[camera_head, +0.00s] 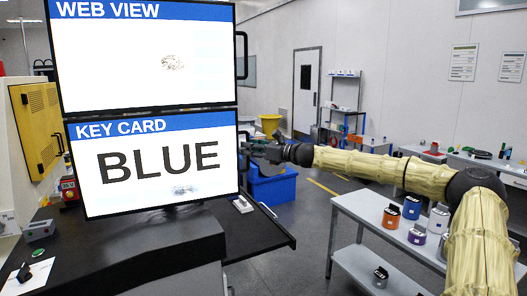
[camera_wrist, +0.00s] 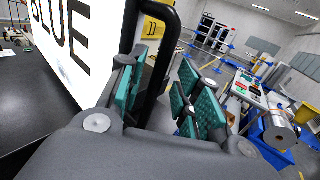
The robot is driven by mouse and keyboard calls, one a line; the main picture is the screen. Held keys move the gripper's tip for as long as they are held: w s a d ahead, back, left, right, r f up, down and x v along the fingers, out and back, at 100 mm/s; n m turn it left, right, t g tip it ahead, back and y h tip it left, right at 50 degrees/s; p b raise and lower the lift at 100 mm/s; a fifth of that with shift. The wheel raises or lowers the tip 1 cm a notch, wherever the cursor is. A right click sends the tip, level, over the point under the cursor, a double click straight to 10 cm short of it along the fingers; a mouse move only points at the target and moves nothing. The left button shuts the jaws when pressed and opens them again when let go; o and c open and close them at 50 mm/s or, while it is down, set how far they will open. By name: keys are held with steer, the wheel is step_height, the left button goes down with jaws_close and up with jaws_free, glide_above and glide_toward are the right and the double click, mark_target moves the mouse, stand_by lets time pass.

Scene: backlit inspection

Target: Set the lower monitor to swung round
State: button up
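The lower monitor (camera_head: 155,160) shows KEY CARD and BLUE under the upper monitor (camera_head: 145,60), which reads WEB VIEW. Both screens face the head camera. The lower monitor also shows in the wrist view (camera_wrist: 70,40), at the upper left. Its black handle (camera_wrist: 156,70) stands off its right edge. My gripper (camera_wrist: 165,80) is open, with green finger pads on either side of the handle; there is a visible gap to the right-hand pads.
A dark desk (camera_head: 120,245) lies below the monitors. A yellow cabinet (camera_head: 38,125) stands at the left. Blue bins (camera_head: 270,185) are on the floor behind my gripper. A white cart (camera_head: 365,215) with several small containers stands at the right below my arm.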

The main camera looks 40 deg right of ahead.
steer(key=v, duration=0.6)
steer(key=shift+d, duration=0.15)
stand_by(0.7)
steer(key=shift+s, duration=0.2)
stand_by(0.5)
